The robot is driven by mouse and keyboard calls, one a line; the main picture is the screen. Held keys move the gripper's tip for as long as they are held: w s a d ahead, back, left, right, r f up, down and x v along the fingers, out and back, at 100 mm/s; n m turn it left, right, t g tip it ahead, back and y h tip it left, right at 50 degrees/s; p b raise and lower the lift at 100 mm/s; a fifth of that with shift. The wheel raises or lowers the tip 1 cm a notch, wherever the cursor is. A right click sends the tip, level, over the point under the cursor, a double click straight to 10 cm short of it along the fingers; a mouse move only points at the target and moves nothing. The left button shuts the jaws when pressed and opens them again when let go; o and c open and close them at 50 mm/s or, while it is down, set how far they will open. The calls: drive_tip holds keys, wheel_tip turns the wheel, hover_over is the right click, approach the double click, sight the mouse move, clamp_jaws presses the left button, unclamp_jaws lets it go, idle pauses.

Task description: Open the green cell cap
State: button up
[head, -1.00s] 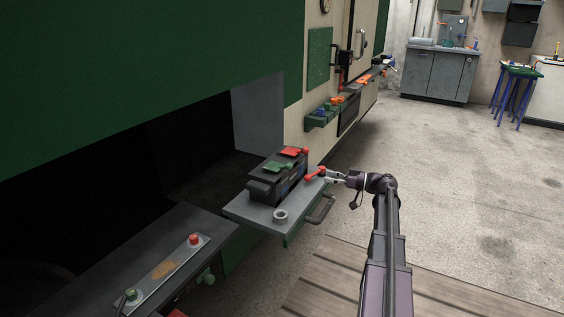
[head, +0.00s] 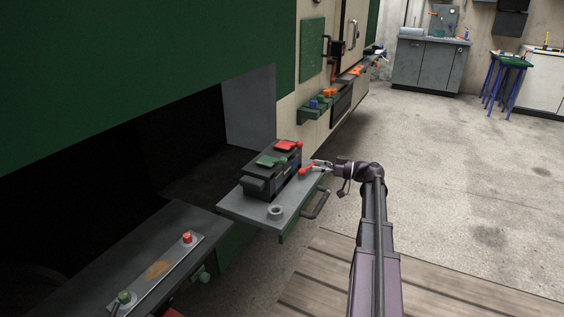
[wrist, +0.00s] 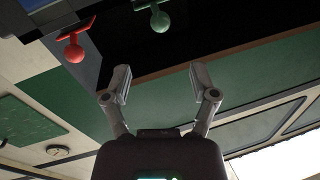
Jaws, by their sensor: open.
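The green cell cap (head: 271,161) lies on top of the black battery box (head: 262,184), on the nearer part of its top. It looks down. In the wrist view a green ball knob (wrist: 160,21) juts from the green cap at the top edge, beyond my fingertips. A red cap (head: 287,145) is on the farther part of the box; its red ball knob (wrist: 73,53) shows at upper left in the wrist view. My gripper (head: 317,165) is open, to the right of the box. Its fingers (wrist: 156,83) are spread with nothing between them.
The box stands on a pulled-out grey tray (head: 240,205) with a grey ring (head: 275,212) and a front handle (head: 316,205). A red piece (head: 307,169) is close to my fingertips. A lower panel (head: 158,268) has red and green knobs. Floor at right is open.

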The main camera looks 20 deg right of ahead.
sight(283, 161)
drive_tip(key=x, duration=1.2)
drive_tip(key=shift+a, duration=0.1)
clamp_jaws()
